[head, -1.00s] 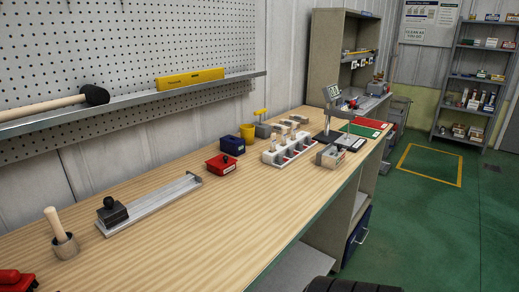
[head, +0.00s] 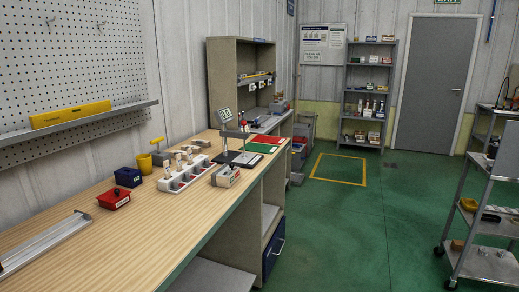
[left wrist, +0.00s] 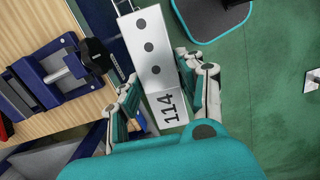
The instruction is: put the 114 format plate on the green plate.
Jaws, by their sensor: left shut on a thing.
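The 114 format plate (left wrist: 152,47) is a pale metal bar with several dark round holes and a white end marked 114. In the left wrist view my left gripper (left wrist: 164,92) has its fingers on either side of it and is shut on it, near the marked end. The plate is over the floor beside a wooden bench edge. A green plate (head: 264,148) lies flat at the far end of the workbench in the head view, in front of a red one. Neither of my grippers shows in the head view.
A display stand (head: 225,116) and a white block rack (head: 184,173) stand on the workbench near the green plate. A red bin (head: 114,198) is closer. A metal cart (head: 489,262) stands at right. The green floor between is clear. In the wrist view a blue vise (left wrist: 60,75) sits on a bench.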

